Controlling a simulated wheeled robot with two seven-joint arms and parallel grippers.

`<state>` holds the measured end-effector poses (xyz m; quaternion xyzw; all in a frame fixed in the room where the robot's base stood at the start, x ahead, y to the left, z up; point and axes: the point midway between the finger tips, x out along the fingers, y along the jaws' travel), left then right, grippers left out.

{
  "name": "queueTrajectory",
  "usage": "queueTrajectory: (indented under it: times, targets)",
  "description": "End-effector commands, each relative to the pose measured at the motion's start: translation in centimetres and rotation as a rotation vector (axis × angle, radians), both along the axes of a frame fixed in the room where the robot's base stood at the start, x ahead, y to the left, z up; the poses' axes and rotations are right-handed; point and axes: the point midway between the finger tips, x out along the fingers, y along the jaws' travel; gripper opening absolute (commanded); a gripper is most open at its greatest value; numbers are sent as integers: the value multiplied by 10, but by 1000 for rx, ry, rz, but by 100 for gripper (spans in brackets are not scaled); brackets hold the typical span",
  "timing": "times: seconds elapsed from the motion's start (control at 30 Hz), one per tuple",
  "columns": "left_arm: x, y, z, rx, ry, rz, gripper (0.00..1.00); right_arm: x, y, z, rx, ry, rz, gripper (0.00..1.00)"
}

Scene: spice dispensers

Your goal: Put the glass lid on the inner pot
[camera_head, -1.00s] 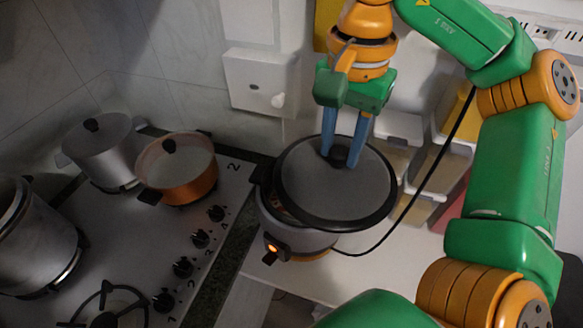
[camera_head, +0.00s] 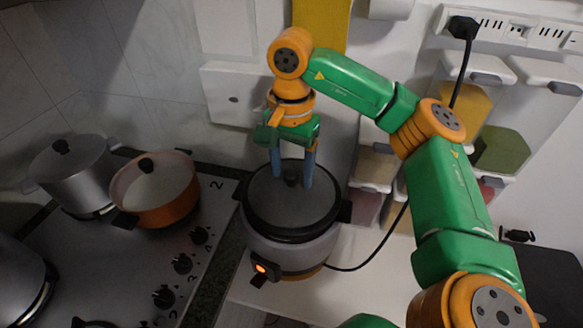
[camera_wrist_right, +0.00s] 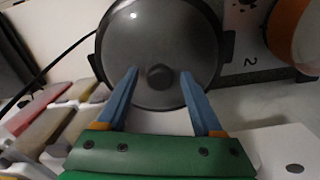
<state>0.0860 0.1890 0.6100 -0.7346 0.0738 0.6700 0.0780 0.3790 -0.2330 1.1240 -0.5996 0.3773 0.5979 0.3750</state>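The round glass lid (camera_head: 300,208), dark-rimmed with a black knob (camera_head: 291,179), lies on top of the grey electric cooker (camera_head: 295,256). It looks about level there. The inner pot is hidden beneath the lid. My right gripper (camera_head: 292,185) is above the lid, pointing down, with its blue fingers apart on either side of the knob. In the right wrist view, gaps show between both fingers and the knob (camera_wrist_right: 160,77), and the lid (camera_wrist_right: 160,36) fills the upper middle. My left gripper is not in view.
An orange pot (camera_head: 157,190) and a steel pot (camera_head: 74,172) stand on the stove (camera_head: 110,255) at left. Spice dispensers (camera_head: 375,170) are behind at right. A black cable (camera_head: 375,250) runs from the cooker to a wall socket strip (camera_head: 510,30).

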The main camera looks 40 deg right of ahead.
Motion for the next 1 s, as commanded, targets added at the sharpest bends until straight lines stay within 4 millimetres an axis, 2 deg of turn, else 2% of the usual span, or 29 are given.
queueTrajectory:
  times: [0.17,0.27,0.37,0.5,0.6,0.7,1.0]
  targets:
    - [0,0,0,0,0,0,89,0,0,1,1,-2,0,68]
    - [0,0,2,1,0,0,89,1,0,9,1,-5,-1,68]
    - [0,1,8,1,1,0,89,1,1,32,2,-8,-1,68]
    - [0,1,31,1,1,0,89,1,0,79,-1,-8,-2,68]
    - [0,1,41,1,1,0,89,1,0,103,0,-7,-2,68]
    - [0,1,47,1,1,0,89,1,1,117,0,-4,-1,68]
    - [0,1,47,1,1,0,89,0,1,121,0,-2,0,68]
